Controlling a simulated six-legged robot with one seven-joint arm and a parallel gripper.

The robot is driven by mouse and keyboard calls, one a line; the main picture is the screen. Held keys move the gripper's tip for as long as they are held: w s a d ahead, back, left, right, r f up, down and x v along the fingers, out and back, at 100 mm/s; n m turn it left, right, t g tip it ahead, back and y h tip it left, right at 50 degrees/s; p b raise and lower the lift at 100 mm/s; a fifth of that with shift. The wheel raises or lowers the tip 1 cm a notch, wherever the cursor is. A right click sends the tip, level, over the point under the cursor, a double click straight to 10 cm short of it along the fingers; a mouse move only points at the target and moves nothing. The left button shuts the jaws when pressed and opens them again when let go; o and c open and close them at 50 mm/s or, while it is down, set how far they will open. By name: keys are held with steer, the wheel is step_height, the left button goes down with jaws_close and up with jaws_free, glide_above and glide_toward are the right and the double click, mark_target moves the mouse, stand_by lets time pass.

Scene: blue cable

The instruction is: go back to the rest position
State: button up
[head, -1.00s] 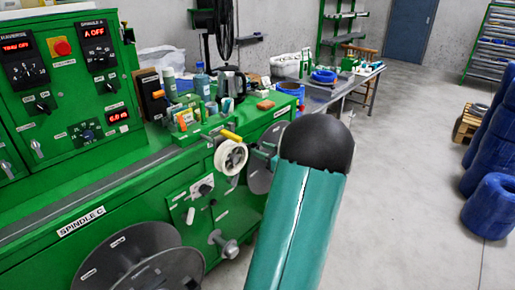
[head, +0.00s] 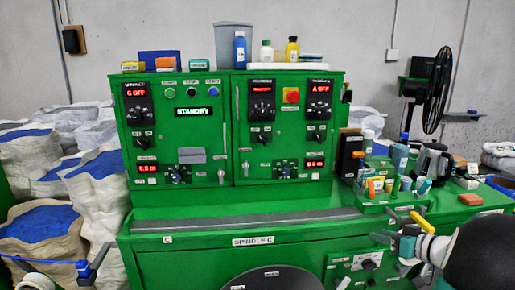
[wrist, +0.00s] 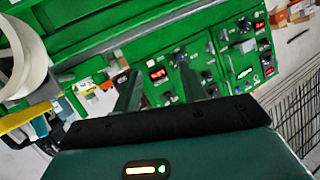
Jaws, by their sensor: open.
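My gripper (wrist: 160,88) shows in the wrist view as two dark greenish fingers standing apart, with nothing seen between them. Beyond the fingers is the green machine, tilted in that view. I cannot make out my gripper there. The green machine (head: 225,200) faces me, with its panel displays lit, one reading STANDBY.
Bottles and small items crowd the machine's right shelf (head: 480,200). A white roll (head: 434,249) sits at its right front, near my arm. A black fan (head: 437,90) stands behind. White sacks with blue contents (head: 45,235) stand at left. A wire rack (wrist: 295,110) shows in the wrist view.

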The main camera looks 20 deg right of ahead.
steer(key=w+a+r+n+g+y, duration=0.15)
steer(key=a+g, duration=0.25)
steer(key=a, duration=0.9)
steer(key=w+a+r+g+y, duration=0.1)
steer(key=a+g+y, duration=0.15)
steer(key=a, duration=1.15)
steer(key=s+a+g+h, duration=0.2)
steer(key=s+a+h, duration=0.3)
steer(key=s+a, duration=0.6)
steer(key=a+r, duration=0.1)
steer(key=a, duration=0.3)
steer(key=shift+s+h, duration=0.2)
steer(key=shift+h, duration=0.2)
steer(key=shift+c, duration=0.6)
steer(key=shift+d, duration=0.2)
